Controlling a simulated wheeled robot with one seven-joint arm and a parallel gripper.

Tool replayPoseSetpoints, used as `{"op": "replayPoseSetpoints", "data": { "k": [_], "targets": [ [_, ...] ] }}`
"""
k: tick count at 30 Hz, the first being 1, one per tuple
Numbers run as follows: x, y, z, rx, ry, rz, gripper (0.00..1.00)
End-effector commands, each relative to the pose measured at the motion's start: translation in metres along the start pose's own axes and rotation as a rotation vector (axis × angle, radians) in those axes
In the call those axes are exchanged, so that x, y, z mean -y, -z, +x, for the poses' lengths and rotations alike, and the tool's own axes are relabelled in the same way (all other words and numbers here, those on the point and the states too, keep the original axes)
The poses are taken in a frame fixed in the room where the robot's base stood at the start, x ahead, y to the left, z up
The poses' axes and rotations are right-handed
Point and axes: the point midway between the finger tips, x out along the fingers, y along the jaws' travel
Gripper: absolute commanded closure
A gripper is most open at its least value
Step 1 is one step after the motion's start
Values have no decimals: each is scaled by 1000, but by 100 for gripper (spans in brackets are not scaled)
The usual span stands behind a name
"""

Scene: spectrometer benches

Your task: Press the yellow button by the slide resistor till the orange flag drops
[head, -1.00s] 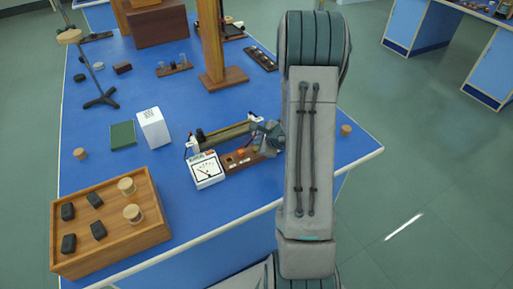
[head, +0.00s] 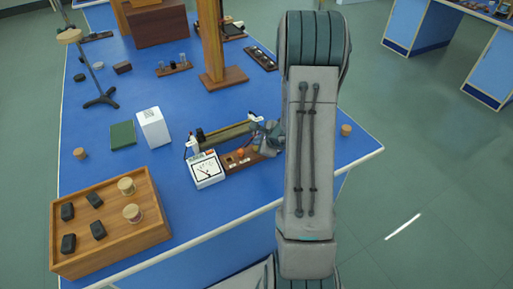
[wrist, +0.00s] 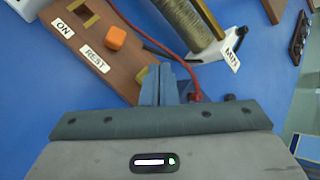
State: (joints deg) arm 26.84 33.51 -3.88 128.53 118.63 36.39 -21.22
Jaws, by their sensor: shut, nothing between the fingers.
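The wooden board (head: 228,166) lies at the table's front, beside the slide resistor (head: 228,132). In the wrist view the board (wrist: 62,45) carries the labels ON and REST. The orange flag (wrist: 116,38) stands out as a block near REST; it also shows in the head view (head: 240,153). A yellow part (wrist: 141,76), probably the button, shows at the board's right end, partly hidden by my fingers. My gripper (wrist: 160,68) is shut and empty, its tips right beside that part; I cannot tell whether they touch. The resistor's coil (wrist: 188,22) is just beyond.
A white meter (head: 207,170) stands left of the board, and a red wire (wrist: 165,48) runs near my fingers. A wooden tray (head: 155,235) is at front left. A white box (head: 153,127) and a wooden post (head: 213,50) stand farther back. A cork-coloured piece (head: 346,130) is at right.

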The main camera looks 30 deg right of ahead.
Motion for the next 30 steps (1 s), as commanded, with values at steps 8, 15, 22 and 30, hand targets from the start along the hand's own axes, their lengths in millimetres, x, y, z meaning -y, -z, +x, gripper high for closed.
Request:
{"op": "replayPoseSetpoints", "data": {
  "k": [8,15,22,30],
  "targets": [
    [-5,4,6,0,0,-1,100],
    [-4,4,5,-1,-1,0,100],
    [-4,4,6,0,0,0,100],
    [-5,5,7,0,0,0,100]
  ]
}}
